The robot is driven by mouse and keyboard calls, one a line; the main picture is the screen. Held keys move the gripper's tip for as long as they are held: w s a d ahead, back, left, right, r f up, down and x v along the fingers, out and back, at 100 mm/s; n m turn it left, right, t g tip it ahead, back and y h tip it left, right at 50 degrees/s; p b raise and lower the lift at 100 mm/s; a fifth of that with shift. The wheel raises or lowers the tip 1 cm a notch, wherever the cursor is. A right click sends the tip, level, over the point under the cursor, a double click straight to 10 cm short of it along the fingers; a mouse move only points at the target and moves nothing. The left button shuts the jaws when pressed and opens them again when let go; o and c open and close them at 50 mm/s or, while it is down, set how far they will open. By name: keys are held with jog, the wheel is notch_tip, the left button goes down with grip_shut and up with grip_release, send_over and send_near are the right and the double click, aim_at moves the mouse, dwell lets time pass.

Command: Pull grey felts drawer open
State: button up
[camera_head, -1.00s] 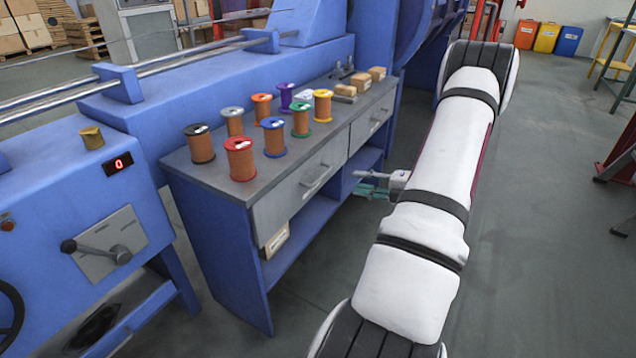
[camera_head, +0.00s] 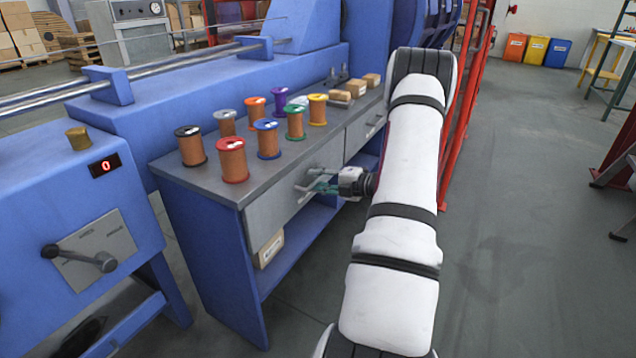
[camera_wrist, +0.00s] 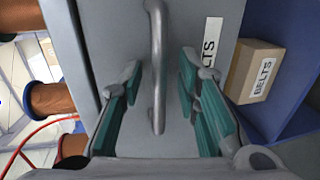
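The grey felts drawer (camera_head: 268,212) is the near drawer in the blue workbench, and its front looks shut. In the wrist view its grey front (camera_wrist: 205,15) carries a white label, partly hidden by a finger, with "LTS" readable. Its bar handle (camera_wrist: 156,50) runs up the middle of that view. My gripper (camera_head: 314,185) is at the drawer front; it also shows in the wrist view (camera_wrist: 160,75). Its green-padded fingers are open, one on each side of the handle, with visible gaps between fingers and bar.
Several wire spools (camera_head: 232,160) stand on the bench top (camera_head: 198,178) above the drawer. A second grey drawer (camera_head: 362,130) is farther along. A box labelled "BELTS" (camera_wrist: 255,72) sits on the shelf beneath. Red posts (camera_head: 462,120) rise beside my arm. Grey floor (camera_head: 530,230) is clear to the right.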

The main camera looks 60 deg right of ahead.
grip_shut()
jog(key=shift+s, duration=0.1)
jog(key=f+p+v, duration=0.2)
jog(key=p+v, duration=0.1)
jog(key=v, duration=0.6)
jog(key=f+p+v, duration=0.2)
jog(key=p+v, duration=0.2)
jog(key=v, duration=0.6)
jog(key=shift+s, duration=0.55)
jog(key=shift+d, duration=0.1)
grip_release()
